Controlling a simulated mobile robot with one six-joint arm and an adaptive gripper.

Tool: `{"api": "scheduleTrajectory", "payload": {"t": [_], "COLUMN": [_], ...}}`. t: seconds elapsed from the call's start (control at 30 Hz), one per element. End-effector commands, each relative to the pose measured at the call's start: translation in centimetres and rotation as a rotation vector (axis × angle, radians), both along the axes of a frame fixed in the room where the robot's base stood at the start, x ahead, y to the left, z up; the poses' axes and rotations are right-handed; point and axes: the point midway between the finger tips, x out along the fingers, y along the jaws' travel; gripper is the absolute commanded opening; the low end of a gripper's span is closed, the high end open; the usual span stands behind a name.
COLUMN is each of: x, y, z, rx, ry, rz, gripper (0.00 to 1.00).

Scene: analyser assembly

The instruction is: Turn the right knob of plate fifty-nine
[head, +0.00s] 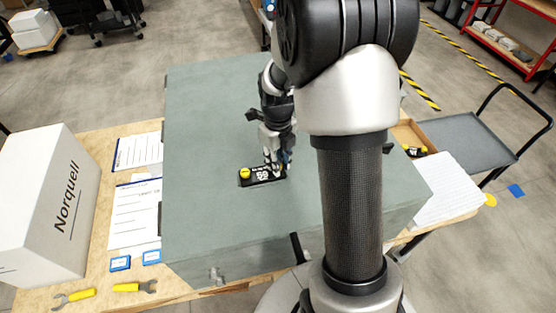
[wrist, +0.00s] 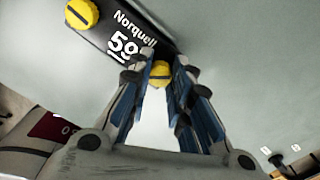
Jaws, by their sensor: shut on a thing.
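The black plate fifty-nine (wrist: 122,32) bears the white words "Norquell 59" in the wrist view. In the head view the plate (head: 258,177) lies on top of the grey-green analyser block (head: 210,110). A yellow slotted knob (wrist: 81,13) is at one end of the plate, and this left knob (head: 244,173) shows uncovered in the head view. The right knob (wrist: 160,74) is yellow and slotted and sits between my fingertips. My gripper (wrist: 165,75) is shut on this right knob. In the head view my gripper (head: 272,168) hides the right knob.
A white Norquell box (head: 50,210), papers (head: 135,205) and yellow-handled wrenches (head: 75,297) are on the wooden table at left. A wooden tray (head: 405,132) and a white ribbed sheet (head: 448,188) are at right. The block's top around the plate is clear.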

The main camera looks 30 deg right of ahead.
Motion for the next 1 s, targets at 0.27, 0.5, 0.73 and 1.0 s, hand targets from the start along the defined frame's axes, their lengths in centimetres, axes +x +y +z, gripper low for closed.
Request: {"api": "scheduleTrajectory", "payload": {"t": [0.27,0.5,0.73,1.0], "x": [0.15,0.15,0.13,0.14], "y": [-0.05,-0.06,-0.07,-0.1], "z": [0.61,0.83,0.98,0.91], "rx": [-0.001,0.0,-0.001,0.005], "ry": [-0.004,-0.003,-0.002,-0.004], "rz": [-0.12,-0.201,-0.273,-0.345], "gripper": [0.0,0.0,0.0,0.0]}}
